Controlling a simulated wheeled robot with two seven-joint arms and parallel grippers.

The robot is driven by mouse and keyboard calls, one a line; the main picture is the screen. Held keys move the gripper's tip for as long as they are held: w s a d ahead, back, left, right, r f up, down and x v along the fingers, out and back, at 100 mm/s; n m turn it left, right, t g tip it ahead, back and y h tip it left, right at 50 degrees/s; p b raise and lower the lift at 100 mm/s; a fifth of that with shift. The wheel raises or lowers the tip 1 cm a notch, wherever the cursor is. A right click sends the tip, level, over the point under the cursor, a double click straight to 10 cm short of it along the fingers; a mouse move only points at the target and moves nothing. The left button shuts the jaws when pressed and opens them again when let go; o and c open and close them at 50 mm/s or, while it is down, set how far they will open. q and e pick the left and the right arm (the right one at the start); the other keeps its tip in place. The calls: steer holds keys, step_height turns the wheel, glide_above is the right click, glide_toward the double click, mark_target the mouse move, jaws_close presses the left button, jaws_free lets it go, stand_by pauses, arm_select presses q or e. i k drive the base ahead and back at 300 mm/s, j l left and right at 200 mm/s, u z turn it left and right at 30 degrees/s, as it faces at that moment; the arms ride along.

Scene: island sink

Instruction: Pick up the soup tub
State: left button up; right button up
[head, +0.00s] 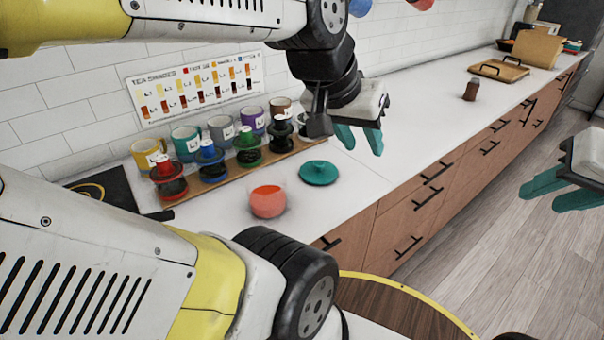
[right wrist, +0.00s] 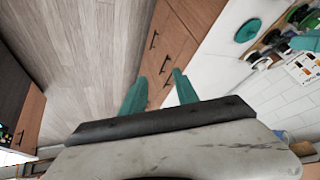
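A small rounded tub with orange-red contents (head: 268,203), which looks like the soup tub, stands upright on the white counter. A round teal lid (head: 319,173) lies flat beside it, apart from it; it also shows in the right wrist view (right wrist: 248,30). My left gripper (head: 360,141) has teal fingers spread apart with nothing between them, beyond the lid and away from the tub. My right gripper (head: 558,197) is open and empty over the floor side, far right of the tub. Its spread fingers show in the right wrist view (right wrist: 160,92). I cannot clearly make out the tub there.
Several coloured mugs (head: 188,143) and lidded jars on a wooden board (head: 220,172) line the wall behind the tub, below a tea chart (head: 196,88). A brown shaker (head: 471,90) and a wooden tray (head: 499,70) stand farther along. The counter between is clear.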

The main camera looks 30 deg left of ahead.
mark_target(266, 187)
steer(key=u, duration=3)
steer(key=k+l, duration=0.3)
steer(key=k+l+z, duration=0.1)
steer(key=k+l, duration=0.2)
steer(key=l, duration=0.15)
steer(key=k+l, duration=0.1)
steer(key=l, duration=0.2)
steer(key=k+l, duration=0.1)
steer(key=l, duration=0.15)
steer(key=l+z, duration=0.1)
steer(key=i, duration=0.05)
